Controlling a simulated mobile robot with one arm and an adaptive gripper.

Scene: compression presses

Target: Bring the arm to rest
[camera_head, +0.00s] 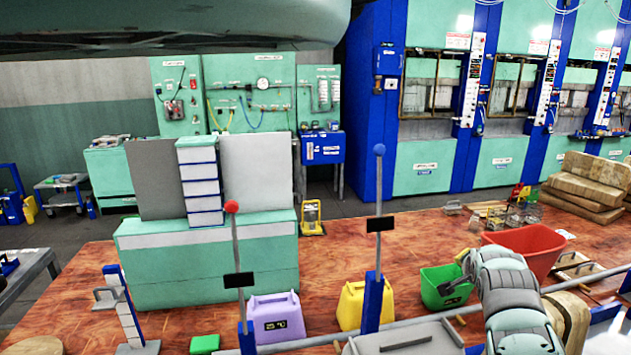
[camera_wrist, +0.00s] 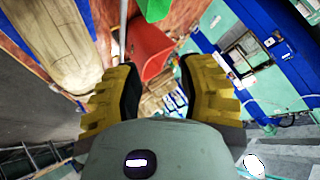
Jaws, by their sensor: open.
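My gripper (camera_wrist: 158,92) shows in the wrist view, with two yellow ridged fingers standing wide apart. Nothing is held between the fingers. Past them the wrist view shows a red bin (camera_wrist: 150,48) and part of a green bin (camera_wrist: 154,8), both apart from the fingers. In the head view my grey-green arm (camera_head: 512,300) is at the lower right, in front of the red bin (camera_head: 527,248) and beside the green bin (camera_head: 440,292). The fingers cannot be clearly made out there. A large blurred grey-green shape covers the top left.
A purple container (camera_head: 277,318) and a yellow container (camera_head: 352,306) stand on the wooden surface. Upright posts with a red ball (camera_head: 232,207) and a blue ball (camera_head: 379,150) rise in front. Stacked tan slabs (camera_head: 588,182) lie at right. Blue-green presses (camera_head: 430,165) stand behind.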

